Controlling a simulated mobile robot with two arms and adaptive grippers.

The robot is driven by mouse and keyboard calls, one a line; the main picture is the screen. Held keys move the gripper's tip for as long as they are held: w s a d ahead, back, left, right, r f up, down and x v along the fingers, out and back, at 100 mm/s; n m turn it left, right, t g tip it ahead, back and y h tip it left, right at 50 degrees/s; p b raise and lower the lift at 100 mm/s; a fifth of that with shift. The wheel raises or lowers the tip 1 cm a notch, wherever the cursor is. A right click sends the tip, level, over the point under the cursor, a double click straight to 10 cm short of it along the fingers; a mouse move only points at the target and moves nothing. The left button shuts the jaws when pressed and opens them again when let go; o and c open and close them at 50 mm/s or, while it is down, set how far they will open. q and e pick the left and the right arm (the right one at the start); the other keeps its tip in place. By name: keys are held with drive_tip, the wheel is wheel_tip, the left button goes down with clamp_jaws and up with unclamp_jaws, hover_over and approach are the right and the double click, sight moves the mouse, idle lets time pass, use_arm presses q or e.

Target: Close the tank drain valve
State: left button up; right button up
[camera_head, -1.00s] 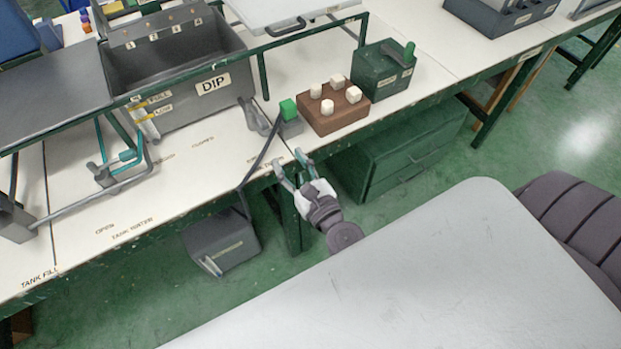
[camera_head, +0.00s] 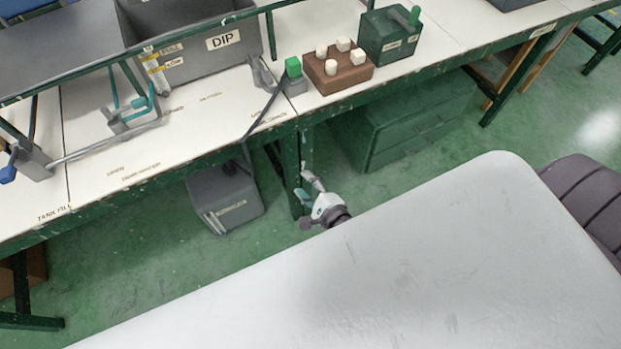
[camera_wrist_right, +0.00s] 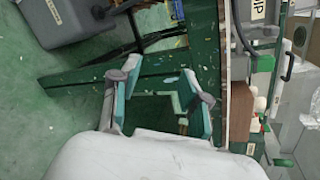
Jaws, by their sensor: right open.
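The grey tank marked DIP (camera_head: 188,62) stands on the bench. A grey fitting (camera_head: 262,72) is at its lower right corner, and a dark hose (camera_head: 266,112) runs from beside it over the bench edge towards a grey bin (camera_head: 232,192) on the floor. I cannot tell which part is the drain valve handle. My right gripper (camera_head: 306,184) is open and empty below the bench's front edge, near a green leg; it also shows open in the right wrist view (camera_wrist_right: 160,78). My left gripper is out of view.
The bench (camera_head: 90,190) has a green front edge. A green cabinet (camera_head: 410,125) is under the bench. A pale surface (camera_head: 400,270) fills the foreground.

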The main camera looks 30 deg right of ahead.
drive_tip(key=shift+s+f+n, duration=0.6)
drive_tip(key=shift+s+f, duration=0.05)
drive_tip(key=shift+f, duration=0.25)
